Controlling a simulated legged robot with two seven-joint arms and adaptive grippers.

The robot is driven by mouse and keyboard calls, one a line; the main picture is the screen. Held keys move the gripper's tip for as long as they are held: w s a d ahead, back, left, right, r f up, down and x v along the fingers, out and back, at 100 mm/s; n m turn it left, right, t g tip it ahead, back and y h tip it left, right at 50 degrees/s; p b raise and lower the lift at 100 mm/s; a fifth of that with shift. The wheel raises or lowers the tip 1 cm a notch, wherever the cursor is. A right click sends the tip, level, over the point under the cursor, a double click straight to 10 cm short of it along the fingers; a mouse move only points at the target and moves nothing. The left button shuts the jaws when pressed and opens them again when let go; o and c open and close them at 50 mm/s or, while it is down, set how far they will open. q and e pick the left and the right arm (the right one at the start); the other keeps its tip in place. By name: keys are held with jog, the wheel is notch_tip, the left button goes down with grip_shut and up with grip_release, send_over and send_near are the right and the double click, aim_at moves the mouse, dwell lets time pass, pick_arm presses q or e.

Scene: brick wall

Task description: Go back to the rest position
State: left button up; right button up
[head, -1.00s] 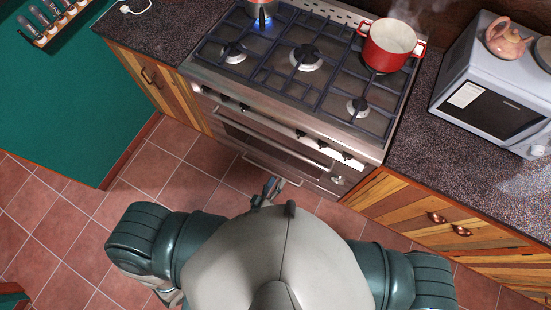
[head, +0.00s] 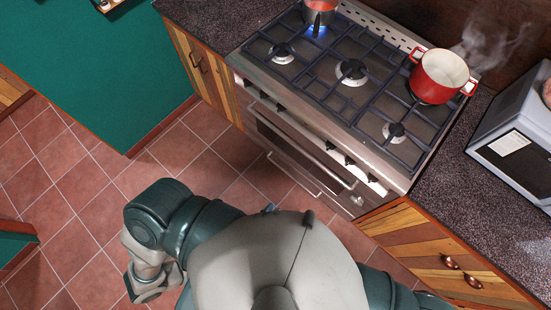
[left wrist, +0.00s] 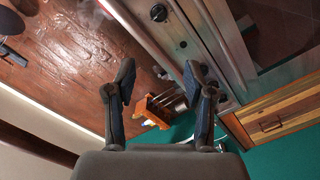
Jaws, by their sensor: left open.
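My left gripper (left wrist: 159,72) shows clearly in the left wrist view. Its two dark fingers with blue pads stand apart, with nothing held between them. In the head view only a small blue-grey gripper tip shows above my torso, close to the stove's front, and my body hides the rest. My right gripper is not visible.
The stove (head: 245,68) fills the upper middle. The microwave (head: 520,140) is on the right counter. Tiled floor (head: 70,170) lies clear at left.

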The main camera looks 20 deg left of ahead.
pick_arm(q)
jog(key=shift+d, duration=0.15)
jog(key=s+a+f+m+g+y, duration=0.1)
jog(key=a+f+m+g, duration=0.25)
jog(key=f, duration=0.75)
jog(key=s+a+f+m+g+y, duration=0.1)
jog(key=a+f+m+g+y, duration=0.2)
jog(key=f, duration=0.8)
jog(key=s+a+f+g+y, duration=0.1)
jog(key=s+a+f+g, duration=0.3)
jog(key=s+f, duration=0.2)
jog(key=s+a+f+m+g+y+b, duration=0.1)
jog(key=s+a+f+g, duration=0.3)
jog(key=s+f+g, duration=0.1)
jog(key=shift+s+f, duration=0.45)
jog(key=shift+s, duration=0.65)
